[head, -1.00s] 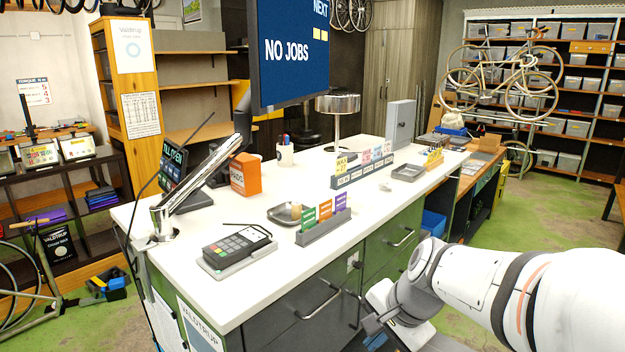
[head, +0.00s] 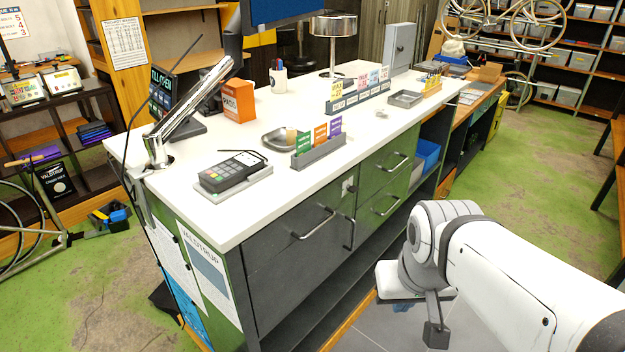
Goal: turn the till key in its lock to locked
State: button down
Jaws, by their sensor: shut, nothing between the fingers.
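A small pale lock plate (head: 347,184) sits on the green front of the white counter, between the grey drawer and the green drawers. It is too small in the picture to tell how any key in it is turned. The till screen (head: 162,88) at the counter's left end reads "TILL OPEN". My gripper (head: 436,335) is shut and empty. It hangs low in front of the counter, pointing down, below and to the right of the lock plate and well apart from it.
The white counter top (head: 235,222) carries a card reader (head: 232,172), a dish (head: 279,138) and card holders. Drawer handles (head: 315,224) stick out from the front. A low shelf runs beneath. Green floor (head: 540,210) is open at the right.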

aim_at(353, 189)
jog(key=u, duration=1.6)
jog(key=k, duration=0.95)
jog(key=z, duration=1.15)
jog(key=i, duration=1)
jog(key=z, duration=0.05)
